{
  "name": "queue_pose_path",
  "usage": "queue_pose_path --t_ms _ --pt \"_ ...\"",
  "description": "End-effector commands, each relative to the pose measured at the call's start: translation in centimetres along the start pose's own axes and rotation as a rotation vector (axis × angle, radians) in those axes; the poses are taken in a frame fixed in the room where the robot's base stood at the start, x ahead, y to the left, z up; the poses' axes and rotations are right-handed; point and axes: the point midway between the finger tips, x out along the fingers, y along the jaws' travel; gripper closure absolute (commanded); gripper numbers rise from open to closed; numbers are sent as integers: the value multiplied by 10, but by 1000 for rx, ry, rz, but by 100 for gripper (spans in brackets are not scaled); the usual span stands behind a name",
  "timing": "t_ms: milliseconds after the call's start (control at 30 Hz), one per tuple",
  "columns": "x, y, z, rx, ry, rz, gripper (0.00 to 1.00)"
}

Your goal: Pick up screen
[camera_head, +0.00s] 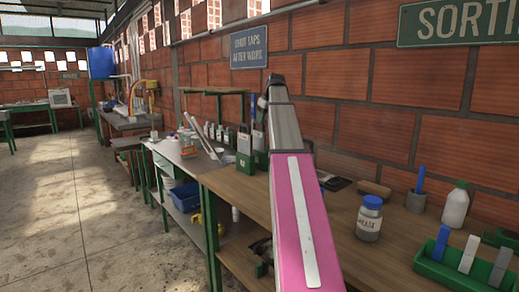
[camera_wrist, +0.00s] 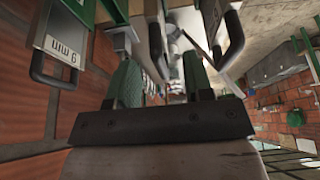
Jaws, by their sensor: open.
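My gripper (camera_wrist: 160,75) shows in the wrist view with its two green fingers apart and nothing clearly held between them. A pale plate marked "6 mm" (camera_wrist: 62,47), seen upside down, is at the upper left with a dark loop handle below; it looks like a screen. More dark loop handles show near and beyond the fingers, one at the upper right (camera_wrist: 235,45). I cannot tell whether the fingers touch any of them. In the head view my pink arm hides the gripper's fingers. Green-and-grey upright pieces (camera_head: 245,150) stand on the bench left of my arm.
The wooden bench (camera_head: 335,235) runs along the brick wall. A blue-lidded jar (camera_head: 369,218), a white bottle (camera_head: 455,205) and a green tray (camera_head: 465,268) of upright pieces stand on its right part. The concrete floor (camera_head: 90,210) at the left is clear.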

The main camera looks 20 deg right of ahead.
Motion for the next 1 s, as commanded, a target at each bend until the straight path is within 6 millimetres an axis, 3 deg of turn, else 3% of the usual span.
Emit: queue_pose_path --t_ms 267,600,833,1000 --pt "21 1 0 0 0 0 53" --pt "63 4 -1 0 -1 0 53" --pt "65 4 -1 0 0 1 53" --pt "65 4 -1 0 0 1 100"
